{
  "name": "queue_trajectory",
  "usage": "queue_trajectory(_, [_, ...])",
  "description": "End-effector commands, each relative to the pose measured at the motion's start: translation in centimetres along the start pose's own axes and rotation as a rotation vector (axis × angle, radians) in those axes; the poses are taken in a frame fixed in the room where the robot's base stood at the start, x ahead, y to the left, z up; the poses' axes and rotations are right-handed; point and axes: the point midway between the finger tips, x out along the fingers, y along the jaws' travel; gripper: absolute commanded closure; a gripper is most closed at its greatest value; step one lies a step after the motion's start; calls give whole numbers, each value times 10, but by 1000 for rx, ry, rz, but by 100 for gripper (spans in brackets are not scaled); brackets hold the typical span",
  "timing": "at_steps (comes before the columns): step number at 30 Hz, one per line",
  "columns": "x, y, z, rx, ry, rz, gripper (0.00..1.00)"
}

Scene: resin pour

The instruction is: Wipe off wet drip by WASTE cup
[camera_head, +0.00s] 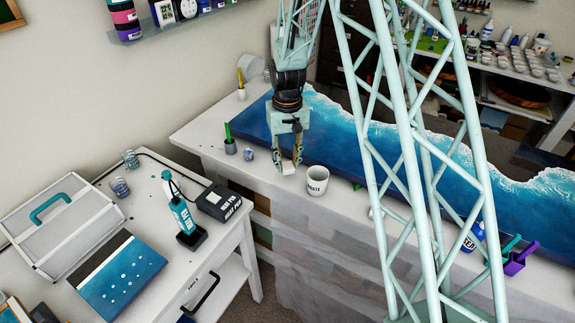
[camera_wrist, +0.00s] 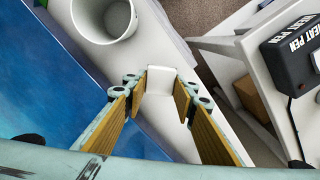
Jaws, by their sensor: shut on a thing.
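The white WASTE cup (camera_head: 317,180) stands upright on the long white bench. It also shows in the wrist view (camera_wrist: 103,38), beside my gripper at the upper left. My gripper (camera_head: 287,165) points down just left of the cup in the head view, apart from it. Its fingers (camera_wrist: 160,95) are shut on a small white thing (camera_wrist: 161,82), perhaps a folded wipe. The white thing is low, at or close to the bench top; I cannot tell whether it touches. I cannot make out a wet drip; the spot under the white thing is hidden.
A blue wave-painted panel (camera_head: 340,125) lies along the bench behind the cup. A dark pot with a green tool (camera_head: 230,146) and a small jar (camera_head: 248,154) stand left of my gripper. The heat pen box (camera_head: 219,203) sits on the lower side table. The bench's front edge is close.

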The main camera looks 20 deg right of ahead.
Motion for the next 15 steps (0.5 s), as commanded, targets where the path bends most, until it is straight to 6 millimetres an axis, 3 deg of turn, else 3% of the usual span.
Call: queue_trajectory(15, [-30,0,0,0,1,0,85])
